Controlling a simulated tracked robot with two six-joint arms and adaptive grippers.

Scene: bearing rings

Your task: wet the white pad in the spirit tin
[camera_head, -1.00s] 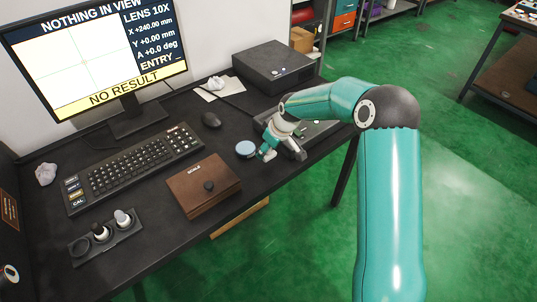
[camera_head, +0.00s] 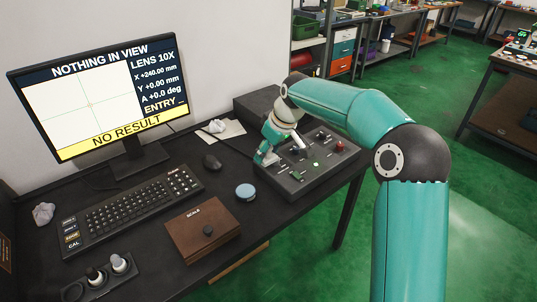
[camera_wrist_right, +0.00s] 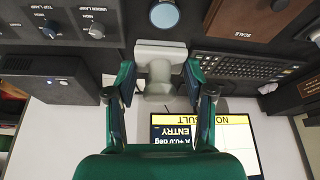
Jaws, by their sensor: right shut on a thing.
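A small round tin with a pale blue top (camera_head: 246,191), which I take for the spirit tin, stands on the dark desk; it also shows in the right wrist view (camera_wrist_right: 164,14). My right gripper (camera_head: 265,157) is behind and above the tin, apart from it, by the left edge of the control panel. In the right wrist view, my right gripper (camera_wrist_right: 160,68) is shut on a pale grey-white piece (camera_wrist_right: 160,55), apparently the white pad. Its underside is hidden, so I cannot tell whether it is wet. My left gripper is not in view.
A control panel with knobs (camera_head: 313,163) lies to the right of the tin. Crumpled white stuff (camera_head: 217,125) lies on paper behind. Black box (camera_head: 255,105) stands at the back.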

